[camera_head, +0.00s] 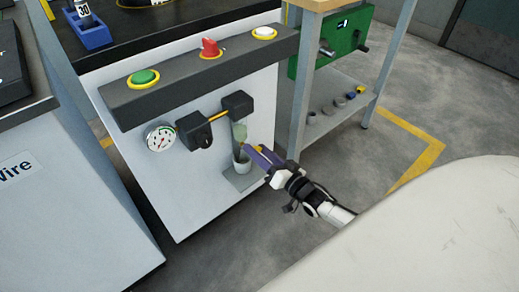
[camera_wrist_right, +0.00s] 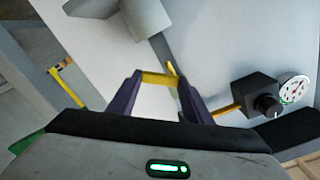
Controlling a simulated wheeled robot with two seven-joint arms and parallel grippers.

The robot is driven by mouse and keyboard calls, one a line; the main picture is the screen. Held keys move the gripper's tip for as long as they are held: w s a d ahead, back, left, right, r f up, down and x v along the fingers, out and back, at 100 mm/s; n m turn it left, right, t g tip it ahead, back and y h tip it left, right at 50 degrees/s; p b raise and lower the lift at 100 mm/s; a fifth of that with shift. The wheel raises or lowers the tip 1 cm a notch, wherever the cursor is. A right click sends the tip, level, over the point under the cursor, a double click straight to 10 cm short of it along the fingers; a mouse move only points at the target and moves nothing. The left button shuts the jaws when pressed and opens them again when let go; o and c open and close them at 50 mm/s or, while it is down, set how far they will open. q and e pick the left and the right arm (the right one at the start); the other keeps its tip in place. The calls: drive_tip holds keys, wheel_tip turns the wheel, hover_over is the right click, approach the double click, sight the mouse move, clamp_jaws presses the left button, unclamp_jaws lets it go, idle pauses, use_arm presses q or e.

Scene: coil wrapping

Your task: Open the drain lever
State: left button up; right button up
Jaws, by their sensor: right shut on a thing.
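The drain lever (camera_wrist_right: 158,79) is a small yellow bar, seen between my fingertips in the right wrist view. In the head view a bit of yellow (camera_head: 242,147) shows at the tips of my right gripper (camera_head: 256,154), below the filter bowl and above a grey cup (camera_head: 241,165). My right gripper, with purple fingers (camera_wrist_right: 160,80), comes from the lower right and is shut on the lever, which spans the gap between the fingers. The fingers hide part of the lever and its valve. My left gripper is not in view.
The machine's front panel (camera_head: 205,170) carries a pressure gauge (camera_head: 160,138), a black regulator (camera_head: 194,131) and a translucent bowl (camera_head: 240,131). A ledge (camera_head: 200,73) with green, red and white buttons juts out above. A workbench with a green box (camera_head: 331,45) stands right.

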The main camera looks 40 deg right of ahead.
use_arm(q)
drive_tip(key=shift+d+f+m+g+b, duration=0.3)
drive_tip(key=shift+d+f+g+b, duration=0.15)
drive_tip(key=shift+b, duration=0.45)
use_arm(e)
drive_tip(key=m, duration=0.3)
drive_tip(key=a+f+m, duration=0.1)
drive_tip(key=m, duration=0.6)
drive_tip(key=shift+s+a+f+m, duration=0.15)
drive_tip(key=shift+a+m, duration=0.1)
drive_tip(key=shift+m, duration=0.15)
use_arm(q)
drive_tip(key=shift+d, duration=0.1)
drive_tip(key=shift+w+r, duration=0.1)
use_arm(e)
drive_tip(key=o, duration=1.1)
drive_tip(key=shift+c, duration=0.2)
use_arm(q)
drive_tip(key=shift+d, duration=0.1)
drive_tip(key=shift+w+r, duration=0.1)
